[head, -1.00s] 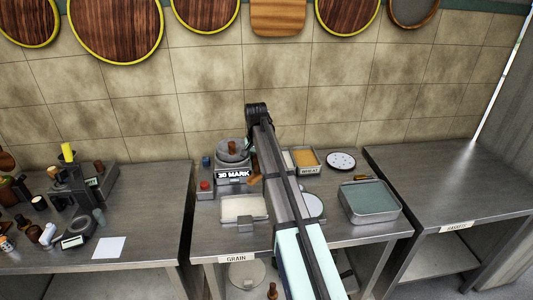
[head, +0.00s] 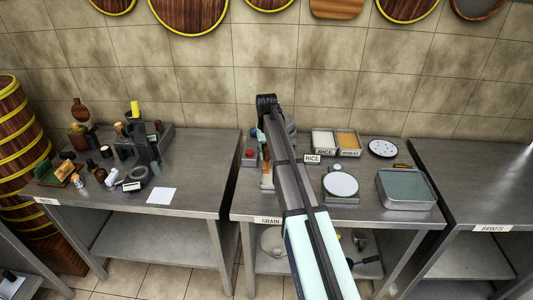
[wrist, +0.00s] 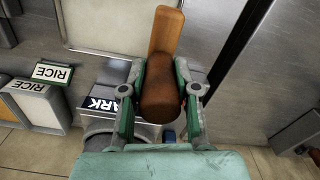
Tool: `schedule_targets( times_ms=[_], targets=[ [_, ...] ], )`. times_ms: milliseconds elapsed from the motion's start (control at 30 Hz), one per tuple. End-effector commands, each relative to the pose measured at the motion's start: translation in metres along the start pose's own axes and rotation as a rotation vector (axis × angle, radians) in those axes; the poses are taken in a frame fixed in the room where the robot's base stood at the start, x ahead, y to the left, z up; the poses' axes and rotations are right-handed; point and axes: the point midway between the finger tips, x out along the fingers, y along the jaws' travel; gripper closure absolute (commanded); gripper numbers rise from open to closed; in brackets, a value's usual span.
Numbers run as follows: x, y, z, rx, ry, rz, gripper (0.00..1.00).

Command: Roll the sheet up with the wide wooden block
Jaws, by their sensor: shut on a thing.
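My gripper (wrist: 160,103) is shut on a wooden block in the wrist view. Its dark brown rounded part (wrist: 160,88) sits between the fingers, and a lighter flat part (wrist: 166,32) extends beyond them. The block also shows beside my arm in the head view (head: 267,180), near the left end of the grain table (head: 245,203); the fingers are mostly hidden there. A pale flat tray or sheet (wrist: 100,22) lies beyond the gripper in the wrist view. A white sheet (head: 161,195) lies flat on the left table. I cannot tell which is the task's sheet.
Rice (head: 325,141) and wheat (head: 347,142) trays, a round white plate (head: 340,184) and a grey-green pan (head: 407,189) stand right of my arm. A red-topped box (head: 249,157) is left of it. A gap separates the left table (head: 205,180) from the grain table.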

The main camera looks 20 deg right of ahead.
Motion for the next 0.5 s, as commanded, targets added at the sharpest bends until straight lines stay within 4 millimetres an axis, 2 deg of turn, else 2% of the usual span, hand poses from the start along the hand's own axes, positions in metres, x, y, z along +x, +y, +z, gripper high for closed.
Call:
schedule_targets(
  times_ms=[167, 500],
  targets=[
    [-0.001, 0.0, 0.0, 0.001, 0.0, 0.0, 1.0],
    [0.024, 0.0, 0.001, 0.002, -0.001, 0.0, 1.0]
  ],
)
